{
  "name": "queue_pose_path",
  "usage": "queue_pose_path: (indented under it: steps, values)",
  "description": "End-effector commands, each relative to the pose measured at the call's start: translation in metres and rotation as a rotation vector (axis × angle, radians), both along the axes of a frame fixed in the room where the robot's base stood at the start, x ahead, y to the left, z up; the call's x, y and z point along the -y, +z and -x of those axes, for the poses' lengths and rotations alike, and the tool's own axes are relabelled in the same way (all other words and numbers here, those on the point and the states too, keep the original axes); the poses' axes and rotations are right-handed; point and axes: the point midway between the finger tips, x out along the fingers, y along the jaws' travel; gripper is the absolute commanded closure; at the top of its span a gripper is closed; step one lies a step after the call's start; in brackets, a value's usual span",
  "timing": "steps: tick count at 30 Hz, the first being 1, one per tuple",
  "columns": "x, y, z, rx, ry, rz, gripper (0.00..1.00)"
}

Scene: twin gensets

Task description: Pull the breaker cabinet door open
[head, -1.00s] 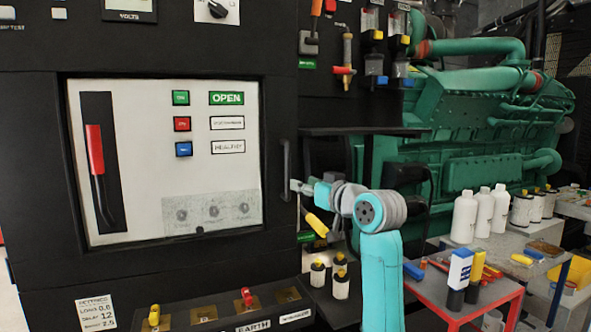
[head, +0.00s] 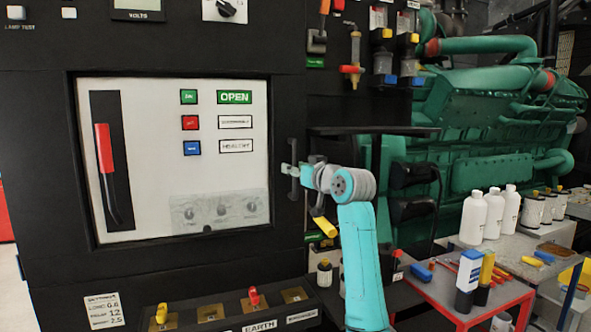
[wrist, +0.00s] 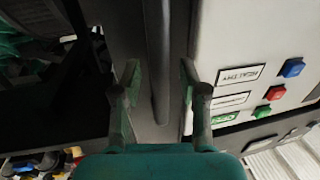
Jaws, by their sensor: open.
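The black breaker cabinet door (head: 288,105) looks closed, flush with the cabinet front around a recessed white panel. Its dark vertical bar handle (head: 294,187) is at the door's right edge. In the wrist view my gripper (wrist: 159,78) is open, with one finger on each side of the handle bar (wrist: 158,45). Gaps show on both sides of the bar. I cannot tell how deep the bar sits between the fingers.
A dark shelf (head: 372,130) juts out just above my arm at the right. A ledge with small coloured switches (head: 253,297) runs below the door. A red-edged table (head: 447,292) with bottles and tools stands at the lower right. A green engine (head: 490,120) stands behind.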

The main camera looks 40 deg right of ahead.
Motion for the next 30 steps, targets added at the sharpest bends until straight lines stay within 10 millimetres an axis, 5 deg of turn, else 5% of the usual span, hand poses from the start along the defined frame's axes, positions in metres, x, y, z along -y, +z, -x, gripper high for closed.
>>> queue_pose_path:
  steps: [10,15,30]
  values:
    - [0.000,0.000,-0.003,0.000,-0.001,0.000,0.57]
    - [0.000,0.000,-0.003,0.000,-0.001,0.000,0.99]
    - [-0.004,0.000,0.009,0.000,-0.027,0.001,1.00]
